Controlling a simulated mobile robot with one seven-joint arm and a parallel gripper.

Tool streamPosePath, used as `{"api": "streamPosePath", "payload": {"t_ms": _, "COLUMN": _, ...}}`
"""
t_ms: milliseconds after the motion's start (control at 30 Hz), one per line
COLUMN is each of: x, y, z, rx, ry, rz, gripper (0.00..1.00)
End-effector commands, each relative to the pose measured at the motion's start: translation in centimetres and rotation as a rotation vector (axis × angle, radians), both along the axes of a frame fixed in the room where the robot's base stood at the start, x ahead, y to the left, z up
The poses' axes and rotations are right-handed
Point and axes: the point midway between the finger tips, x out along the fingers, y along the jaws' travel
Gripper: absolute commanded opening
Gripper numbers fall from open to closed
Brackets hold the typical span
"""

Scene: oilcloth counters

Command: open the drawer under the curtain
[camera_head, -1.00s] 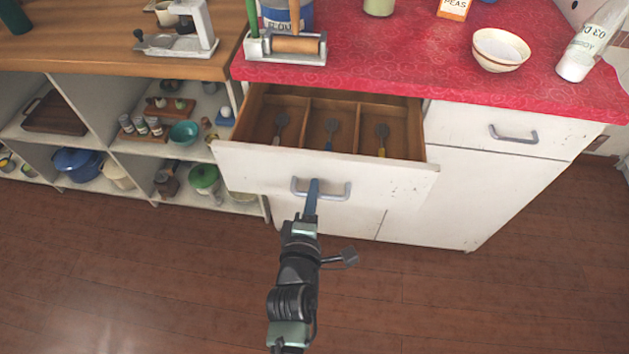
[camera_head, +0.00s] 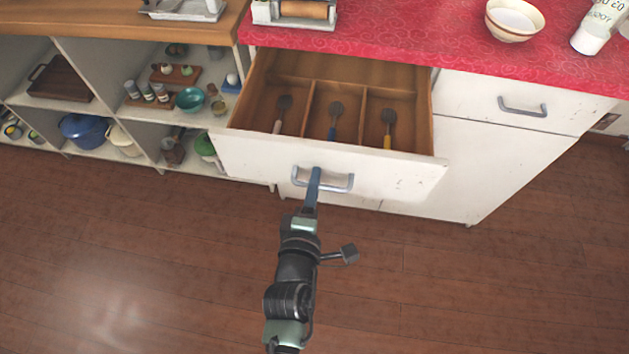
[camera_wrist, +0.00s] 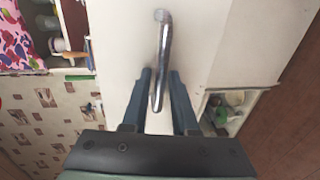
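The white-fronted drawer (camera_head: 250,158) under the red counter stands well out from its cabinet. Its wooden inside has three compartments, each with one utensil. Its metal bar handle (camera_head: 338,182) is at the middle of the front. My gripper (camera_head: 315,180) is at this handle. No curtain shows in the head view; a pink patterned cloth (camera_wrist: 15,38) at the wrist view's left edge may be one.
A second drawer (camera_head: 480,98) to the right is shut. The red counter (camera_head: 420,35) holds a bowl (camera_head: 513,20), a white bottle (camera_head: 597,28) and a roller device (camera_head: 295,12). Open shelves (camera_head: 95,95) with crockery stand left. The brown floor (camera_head: 130,250) in front is clear.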

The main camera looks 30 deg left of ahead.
Motion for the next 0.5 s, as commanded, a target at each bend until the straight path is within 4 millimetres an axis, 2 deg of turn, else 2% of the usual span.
{"api": "streamPosePath", "payload": {"t_ms": 300, "x": -0.2, "y": 0.0, "z": 0.0, "rx": 0.000, "ry": 0.001, "rz": 0.000, "gripper": 0.27}}
{"api": "streamPosePath", "payload": {"t_ms": 500, "x": -2.1, "y": -0.6, "z": 0.4, "rx": -0.001, "ry": 0.002, "rz": 0.000, "gripper": 0.27}}
